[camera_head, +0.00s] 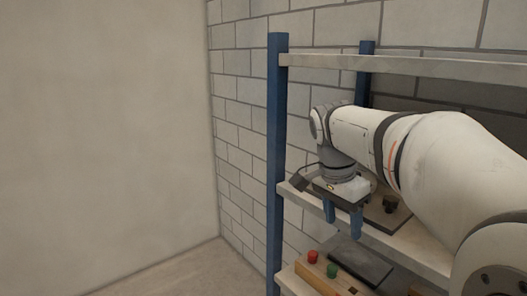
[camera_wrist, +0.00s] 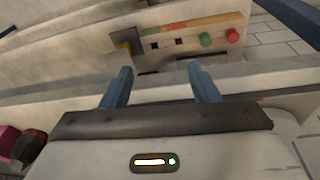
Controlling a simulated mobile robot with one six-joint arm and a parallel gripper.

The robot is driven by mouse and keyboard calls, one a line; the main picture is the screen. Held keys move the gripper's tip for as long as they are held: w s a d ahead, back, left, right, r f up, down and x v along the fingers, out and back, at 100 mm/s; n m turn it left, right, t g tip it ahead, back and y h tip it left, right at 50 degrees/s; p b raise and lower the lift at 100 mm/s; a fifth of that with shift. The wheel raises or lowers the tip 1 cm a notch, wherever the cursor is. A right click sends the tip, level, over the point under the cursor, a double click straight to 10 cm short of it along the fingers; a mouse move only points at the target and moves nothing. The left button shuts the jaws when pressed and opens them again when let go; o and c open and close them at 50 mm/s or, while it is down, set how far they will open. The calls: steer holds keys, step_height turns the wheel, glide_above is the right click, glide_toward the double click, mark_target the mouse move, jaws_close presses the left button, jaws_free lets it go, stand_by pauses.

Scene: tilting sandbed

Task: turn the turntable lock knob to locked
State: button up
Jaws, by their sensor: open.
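My gripper (camera_head: 342,220) is open and empty, pointing down in front of the middle shelf. Its two blue fingers also show in the wrist view (camera_wrist: 160,72), apart with nothing between them. A small dark knob-like part (camera_head: 390,203) stands on a dark plate (camera_head: 383,217) on the middle shelf, right of the fingers. I cannot tell whether it is the turntable lock knob or how it is set. In the wrist view, a grey plate with a yellowish part (camera_wrist: 124,46) is beyond the left fingertip; its identity is unclear too.
A wooden control box with a red button (camera_head: 313,257) and a green button (camera_head: 332,271) sits on the lower shelf, beside a dark slab (camera_head: 358,262). A blue shelf post (camera_head: 276,150) stands left of my arm. Floor on the left is clear.

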steer(key=s+a+f+n+t+y, duration=0.1)
steer(key=s+f+n+t+y, duration=0.1)
steer(key=s+f+n, duration=1)
steer(key=s+f, duration=0.1)
steer(key=s, duration=0.1)
steer(key=shift+s+a+f+t, duration=0.15)
steer(key=shift+s+a+t, duration=0.15)
steer(key=shift+s+a, duration=0.1)
steer(key=shift+d, duration=0.1)
